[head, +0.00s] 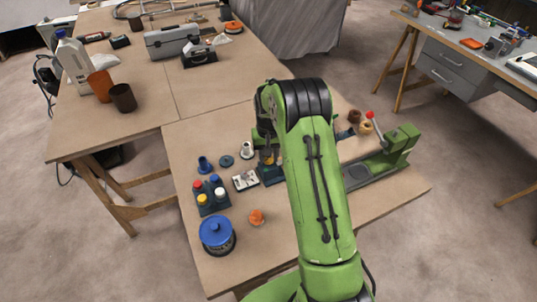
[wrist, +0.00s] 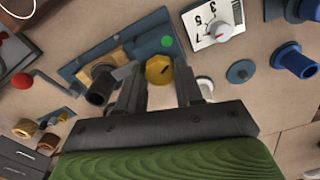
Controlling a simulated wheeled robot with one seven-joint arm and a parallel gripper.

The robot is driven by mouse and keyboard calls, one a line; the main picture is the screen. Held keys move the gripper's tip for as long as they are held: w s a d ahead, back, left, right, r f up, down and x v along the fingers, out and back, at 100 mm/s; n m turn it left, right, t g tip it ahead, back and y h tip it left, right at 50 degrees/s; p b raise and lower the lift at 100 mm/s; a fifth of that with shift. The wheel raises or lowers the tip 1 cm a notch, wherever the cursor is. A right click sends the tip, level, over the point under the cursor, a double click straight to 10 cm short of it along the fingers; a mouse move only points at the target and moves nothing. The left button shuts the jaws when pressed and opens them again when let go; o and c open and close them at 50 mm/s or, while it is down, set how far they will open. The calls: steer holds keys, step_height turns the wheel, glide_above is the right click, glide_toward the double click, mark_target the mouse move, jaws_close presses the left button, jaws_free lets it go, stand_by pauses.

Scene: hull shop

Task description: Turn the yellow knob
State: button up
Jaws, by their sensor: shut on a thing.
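The yellow knob (wrist: 158,70) shows in the wrist view, on a dark blue panel (wrist: 148,35) that also carries a green button (wrist: 167,41). My gripper (wrist: 160,80) has one finger on each side of the knob and is shut on it. The fingers partly cover the knob's sides, and its turn angle is hard to read. In the head view my green arm hides most of the gripper and the knob.
In the wrist view a white dial plate (wrist: 215,25), blue fittings (wrist: 295,60) and a red-tipped lever (wrist: 22,81) are near the panel. In the head view a bottle tray (head: 212,207), a blue-lidded jar (head: 217,236) and an orange part (head: 257,216) stand left of my arm.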

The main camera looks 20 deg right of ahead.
steer(key=o, duration=1)
steer(key=shift+o, duration=0.2)
steer(key=shift+r, duration=0.1)
step_height(320, 180, up, 16)
steer(key=p, duration=0.3)
steer(key=s+a+r+n+t, duration=0.1)
steer(key=s+a+r, duration=0.2)
steer(key=s+r, duration=0.35)
steer(key=s+a+r+n+t, duration=0.1)
steer(key=s+a+r+t, duration=0.1)
steer(key=s+a+r, duration=0.35)
steer(key=s+a+f+n+t, duration=0.1)
steer(key=s+t, duration=0.1)
steer(key=s, duration=1.6)
steer(key=shift+a+f+t, duration=0.15)
steer(key=shift+f+t, duration=0.15)
steer(key=shift+f, duration=0.1)
